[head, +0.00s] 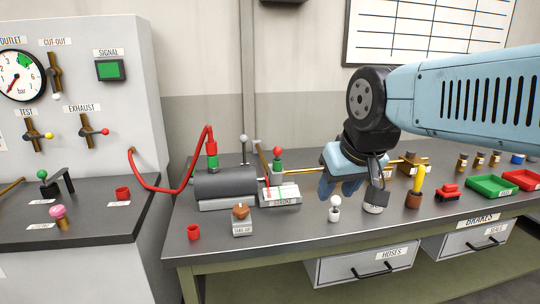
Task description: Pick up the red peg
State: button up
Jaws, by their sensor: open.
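Several small red things could be the red peg, and I cannot tell which is meant. A short red cylinder (193,232) stands on the bench at the front left. Another red cylinder (122,193) stands on the left grey counter. A red-topped piece with a green collar (277,160) stands at the back of the stroke block (281,196). My gripper (340,188) hangs over the middle of the bench, right of the stroke block. It is open, its blue fingers point down, and I see nothing held. The fingers partly hide the brass rod behind them.
A grey cylinder (226,184) with a red hose (168,190) lies left of the stroke block. Green (490,186) and red (522,180) trays are at right. The front bench strip is mostly clear.

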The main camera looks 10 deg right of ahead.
aim_at(278, 151)
jog(key=u, duration=0.05)
jog(key=i, duration=0.85)
jog(key=z, duration=0.1)
